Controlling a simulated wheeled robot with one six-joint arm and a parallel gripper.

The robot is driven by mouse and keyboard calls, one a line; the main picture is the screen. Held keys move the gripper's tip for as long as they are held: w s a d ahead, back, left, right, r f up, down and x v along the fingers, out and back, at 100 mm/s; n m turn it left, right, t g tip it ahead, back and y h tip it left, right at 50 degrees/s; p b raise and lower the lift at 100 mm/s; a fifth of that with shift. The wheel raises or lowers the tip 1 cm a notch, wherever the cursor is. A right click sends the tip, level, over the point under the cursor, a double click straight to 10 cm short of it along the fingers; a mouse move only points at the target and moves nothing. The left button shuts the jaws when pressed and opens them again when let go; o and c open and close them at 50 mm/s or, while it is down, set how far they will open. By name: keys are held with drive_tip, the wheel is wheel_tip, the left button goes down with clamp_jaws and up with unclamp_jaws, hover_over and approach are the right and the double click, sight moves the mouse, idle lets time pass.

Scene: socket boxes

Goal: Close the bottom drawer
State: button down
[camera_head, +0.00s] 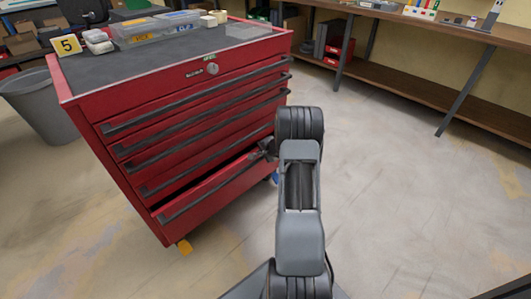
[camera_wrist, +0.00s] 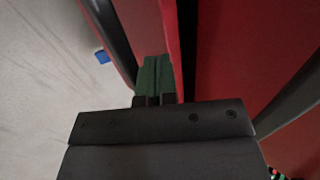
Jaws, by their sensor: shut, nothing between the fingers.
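The red tool cabinet (camera_head: 190,125) stands at the left in the head view. Its bottom drawer (camera_head: 215,192) is pulled partly out, with a dark gap above its front; the drawers above look flush. My gripper (camera_head: 267,147) is at the right end of the drawer, near the cabinet's right front corner, partly hidden behind my wrist. In the wrist view my gripper (camera_wrist: 154,80) is shut, its green fingertips together and empty. They are over the red front of the bottom drawer (camera_wrist: 142,30), beside the dark gap; whether they touch it I cannot tell.
A grey bin (camera_head: 45,105) stands left of the cabinet. Boxes and a yellow "5" sign (camera_head: 67,45) are on the cabinet top. A wooden workbench (camera_head: 430,20) with a lower shelf runs along the back right. The floor (camera_head: 400,200) at the right is clear.

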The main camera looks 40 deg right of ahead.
drive_tip(key=shift+w+f, duration=0.2)
drive_tip(key=shift+f, duration=0.05)
drive_tip(key=shift+w+a+b, duration=0.15)
drive_tip(key=shift+w+b, duration=0.35)
drive_tip(key=shift+w, duration=0.75)
drive_tip(key=shift+r, duration=0.1)
